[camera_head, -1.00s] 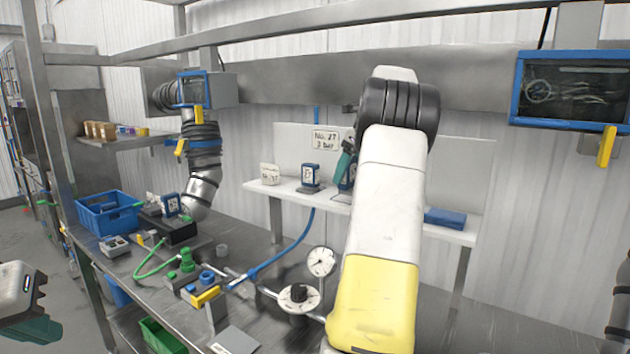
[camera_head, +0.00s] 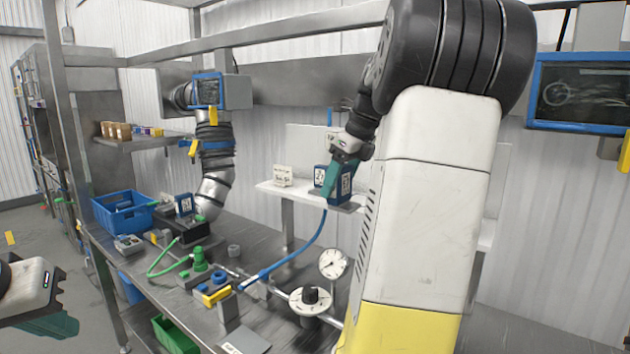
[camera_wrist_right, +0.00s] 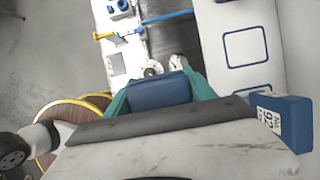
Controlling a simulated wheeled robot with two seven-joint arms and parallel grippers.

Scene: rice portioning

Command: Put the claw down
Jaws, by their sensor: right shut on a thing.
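My right gripper (camera_head: 338,178) has teal fingers and is shut on a blue box (camera_wrist_right: 160,91), which sits between the fingers in the right wrist view. In the head view the gripper is at the back shelf, beside a blue box with a white label; whether the held box touches the shelf I cannot tell. A second blue box with a numbered label (camera_wrist_right: 284,119) shows at the right of the wrist view. My left gripper (camera_head: 48,325) is at the lower left, teal fingers low, jaw gap hidden. I cannot make out a separate claw.
The white shelf (camera_head: 272,188) carries a small sign (camera_head: 283,176). The metal bench holds a blue bin (camera_head: 123,215), green valve (camera_head: 199,260), gauge (camera_head: 333,263) and a blue hose (camera_head: 298,250). A blue-framed screen (camera_head: 580,92) hangs right.

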